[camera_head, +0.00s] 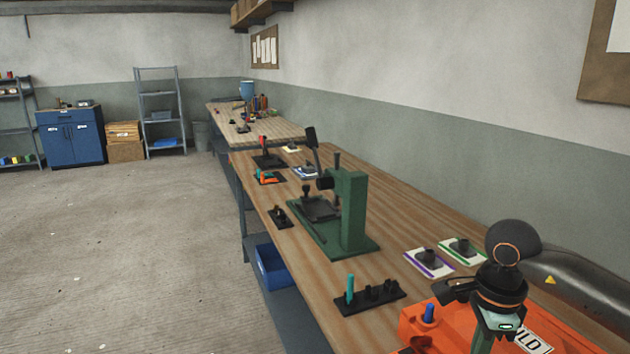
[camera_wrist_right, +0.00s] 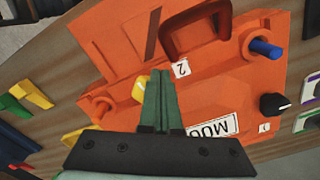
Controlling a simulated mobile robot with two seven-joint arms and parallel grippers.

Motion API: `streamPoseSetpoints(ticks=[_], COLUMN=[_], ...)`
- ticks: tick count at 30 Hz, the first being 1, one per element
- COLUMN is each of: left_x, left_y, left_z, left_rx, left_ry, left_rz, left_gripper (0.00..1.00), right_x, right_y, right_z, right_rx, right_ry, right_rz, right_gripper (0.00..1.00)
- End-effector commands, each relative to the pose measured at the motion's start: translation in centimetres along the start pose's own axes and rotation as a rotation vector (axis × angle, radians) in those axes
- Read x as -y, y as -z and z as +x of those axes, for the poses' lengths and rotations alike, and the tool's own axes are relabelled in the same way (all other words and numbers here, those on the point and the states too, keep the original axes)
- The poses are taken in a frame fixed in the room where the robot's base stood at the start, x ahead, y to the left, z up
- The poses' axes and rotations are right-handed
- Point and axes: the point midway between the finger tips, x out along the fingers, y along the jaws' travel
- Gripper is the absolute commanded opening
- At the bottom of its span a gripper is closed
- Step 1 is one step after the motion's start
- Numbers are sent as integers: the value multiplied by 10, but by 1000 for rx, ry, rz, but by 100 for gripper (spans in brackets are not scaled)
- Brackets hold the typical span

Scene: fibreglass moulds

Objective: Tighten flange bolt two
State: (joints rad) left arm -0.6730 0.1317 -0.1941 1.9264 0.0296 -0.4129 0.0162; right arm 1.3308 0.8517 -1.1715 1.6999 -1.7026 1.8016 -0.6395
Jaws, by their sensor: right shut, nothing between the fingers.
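The orange mould (camera_head: 415,322) lies on the bench at the lower right, and it fills most of the right wrist view (camera_wrist_right: 215,85). A white tag marked 2 (camera_wrist_right: 181,69) sits on it, just right of my fingertips. A yellow bolt-like piece (camera_wrist_right: 139,88) is left of the fingers and partly hidden by them. A black knob (camera_wrist_right: 272,104) stands near a tag marked 1 (camera_wrist_right: 264,127). A blue peg (camera_wrist_right: 264,48) sticks out of a corner boss. My right gripper (camera_wrist_right: 160,76) is shut and empty above the mould; contact cannot be told. My left gripper is not in view.
A green press (camera_head: 350,215) stands mid-bench. A black holder (camera_head: 375,298) with a teal-handled tool (camera_head: 350,288) lies in front of it. Purple-edged (camera_head: 429,264) and green-edged (camera_head: 462,250) cards with dark sockets lie behind the mould. The floor on the left is clear.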

Motion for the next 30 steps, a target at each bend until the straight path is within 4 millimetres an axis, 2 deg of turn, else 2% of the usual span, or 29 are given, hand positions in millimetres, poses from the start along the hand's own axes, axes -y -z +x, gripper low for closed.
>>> streamPoseSetpoints(ticks=[5, 16, 30], left_x=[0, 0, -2], left_y=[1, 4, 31], left_z=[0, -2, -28], left_rx=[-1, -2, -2], left_ry=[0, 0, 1], left_rz=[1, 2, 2], left_gripper=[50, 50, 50], right_x=[0, 4, 4], right_y=[4, -5, -6], right_z=[0, -5, -58], right_rx=[-11, -6, -2], right_ry=[-2, -1, 0], right_rz=[7, 4, 2], right_gripper=[0, 0, 0])
